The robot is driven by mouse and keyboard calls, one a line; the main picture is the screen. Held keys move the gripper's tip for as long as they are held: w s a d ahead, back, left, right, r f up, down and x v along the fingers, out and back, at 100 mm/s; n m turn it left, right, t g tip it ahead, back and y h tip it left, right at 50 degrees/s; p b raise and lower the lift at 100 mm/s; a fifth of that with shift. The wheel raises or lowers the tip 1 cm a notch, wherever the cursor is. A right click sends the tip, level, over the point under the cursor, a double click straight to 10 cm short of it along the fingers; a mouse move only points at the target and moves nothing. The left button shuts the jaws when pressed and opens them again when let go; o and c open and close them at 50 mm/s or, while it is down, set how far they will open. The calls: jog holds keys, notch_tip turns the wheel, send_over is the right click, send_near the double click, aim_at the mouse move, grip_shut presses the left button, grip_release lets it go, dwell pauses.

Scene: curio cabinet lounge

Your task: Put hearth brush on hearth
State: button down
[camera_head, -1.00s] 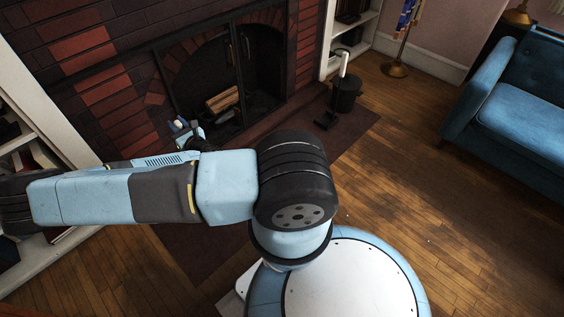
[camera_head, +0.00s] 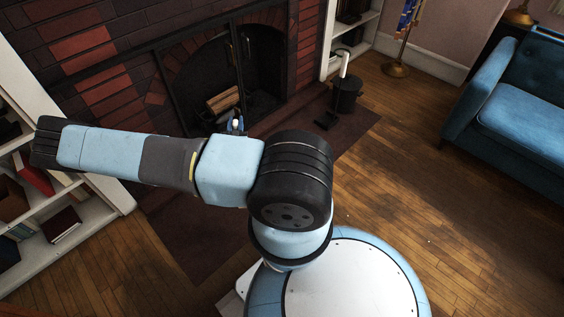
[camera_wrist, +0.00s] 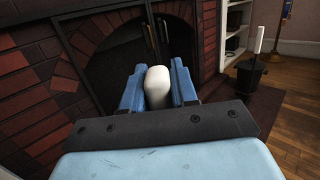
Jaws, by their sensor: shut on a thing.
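My gripper (camera_wrist: 158,85) is shut on a white, rounded thing (camera_wrist: 158,88) in the wrist view. It looks like the handle end of the hearth brush; the rest of it is hidden behind my gripper. The hearth (camera_head: 350,128) is a dark reddish slab on the floor in front of the fireplace, partly hidden by my arm. It also shows at the right in the wrist view (camera_wrist: 262,104).
A black bucket (camera_head: 348,96) and a white-handled tool (camera_head: 344,64) with a dark base stand at the hearth's right end. Logs (camera_head: 223,100) lie in the fireplace. White bookshelves (camera_head: 110,195) stand at left, a blue sofa (camera_head: 525,100) at right. Wooden floor (camera_head: 440,200) is clear.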

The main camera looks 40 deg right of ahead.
jog(key=shift+s+d+f, duration=0.1)
jog(key=shift+s+d, duration=0.1)
jog(key=shift+d, duration=0.05)
jog(key=shift+w+d+f, duration=0.1)
jog(key=shift+w, duration=0.1)
jog(key=w+d+f, duration=0.4)
jog(key=w+f, duration=0.8)
jog(key=shift+w+f, duration=0.35)
jog(key=shift+w, duration=0.05)
jog(key=c, duration=0.9)
grip_release()
jog(key=shift+f, duration=0.1)
